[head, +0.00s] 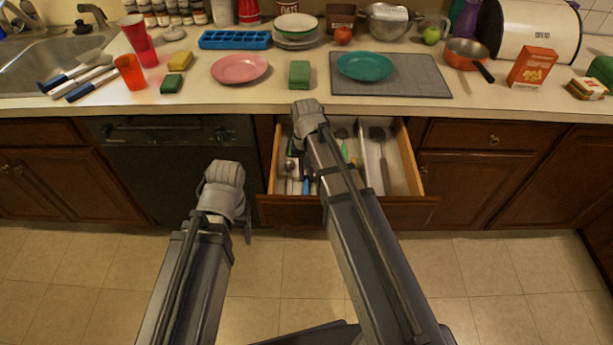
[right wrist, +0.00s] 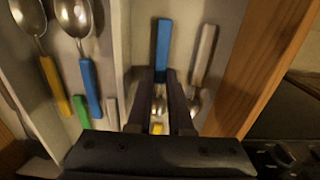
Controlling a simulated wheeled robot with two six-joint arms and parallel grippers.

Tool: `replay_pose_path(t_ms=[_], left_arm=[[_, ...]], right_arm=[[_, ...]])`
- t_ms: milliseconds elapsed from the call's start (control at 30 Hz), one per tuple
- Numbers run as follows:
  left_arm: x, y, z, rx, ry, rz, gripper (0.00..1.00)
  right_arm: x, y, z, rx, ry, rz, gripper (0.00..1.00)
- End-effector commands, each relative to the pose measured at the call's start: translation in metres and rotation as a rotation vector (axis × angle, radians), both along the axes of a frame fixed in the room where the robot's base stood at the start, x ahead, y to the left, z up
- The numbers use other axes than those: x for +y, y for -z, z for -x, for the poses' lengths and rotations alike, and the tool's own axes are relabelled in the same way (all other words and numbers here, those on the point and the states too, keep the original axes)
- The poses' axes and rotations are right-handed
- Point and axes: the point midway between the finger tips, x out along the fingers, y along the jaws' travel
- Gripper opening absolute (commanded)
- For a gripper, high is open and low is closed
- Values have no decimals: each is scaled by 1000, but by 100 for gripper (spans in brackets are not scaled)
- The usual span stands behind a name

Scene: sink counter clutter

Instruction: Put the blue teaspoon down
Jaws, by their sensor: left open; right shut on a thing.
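My right gripper (right wrist: 166,78) is shut on the blue teaspoon (right wrist: 162,45), inside the open drawer (head: 350,211). In the right wrist view, the blue handle sticks out beyond the fingertips, over a compartment with a white-handled utensil (right wrist: 204,55) to its right. I cannot tell whether the teaspoon touches the drawer floor. Another blue-handled spoon (right wrist: 91,88) lies in a compartment to the left, beside a yellow-handled spoon (right wrist: 54,84). In the head view, my right arm hides its gripper. My left gripper (head: 247,234) is open and empty, in front of the drawer's left end.
Above the drawer, the counter holds a green sponge (head: 299,73), a teal plate (head: 365,66) on a grey mat (head: 415,80), and a pink plate (head: 239,68). Drawer dividers and wooden side walls (right wrist: 263,65) stand close around my right gripper.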

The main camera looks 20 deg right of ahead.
Motion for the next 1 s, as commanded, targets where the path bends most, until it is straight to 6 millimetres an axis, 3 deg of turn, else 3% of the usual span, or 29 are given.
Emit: replay_pose_path(t_ms=[267, 300, 567, 1000], left_arm=[[0, 3, 0, 0, 0, 0, 70], [0, 3, 0, 0, 0, 0, 70], [0, 2, 0, 0, 0, 0, 70], [0, -6, 0, 0, 0, 0, 70]], right_arm=[[0, 3, 0, 0, 0, 0, 0], [0, 2, 0, 0, 0, 0, 21], [0, 2, 0, 0, 0, 0, 48], [0, -6, 0, 0, 0, 0, 48]])
